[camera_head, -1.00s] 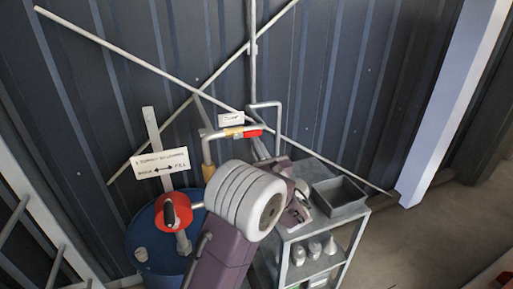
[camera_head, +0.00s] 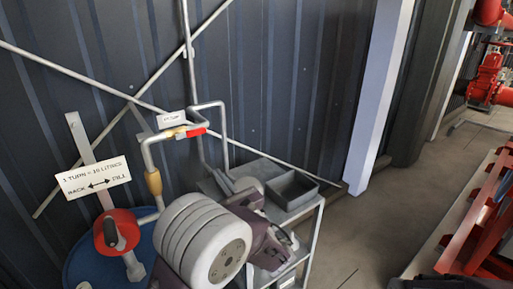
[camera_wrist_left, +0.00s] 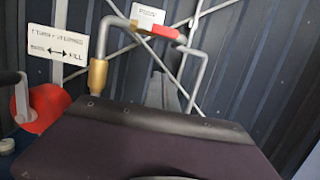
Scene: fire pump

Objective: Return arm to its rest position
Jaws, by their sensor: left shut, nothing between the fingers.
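My left arm, purple with a large white ringed joint, reaches up from the bottom of the head view. Its left gripper (camera_head: 221,179) is partly hidden behind the arm's own joints, in front of the shelf and right of the pipe valve. It appears shut and empty, with its grey fingers also in the left wrist view (camera_wrist_left: 158,88), beyond the dark wrist housing. The valve's red handle (camera_head: 196,132) lies along the bent grey pipe (camera_head: 222,125); the fingers look apart from it. My right gripper is not in view.
A blue drum (camera_head: 83,262) with a red crank pump (camera_head: 116,231) stands at left, below a white sign (camera_head: 93,178). A grey tray (camera_head: 291,190) sits on the metal shelf. A dark corrugated wall stands behind. Open floor (camera_head: 350,235) lies right, before red pipework (camera_head: 488,75).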

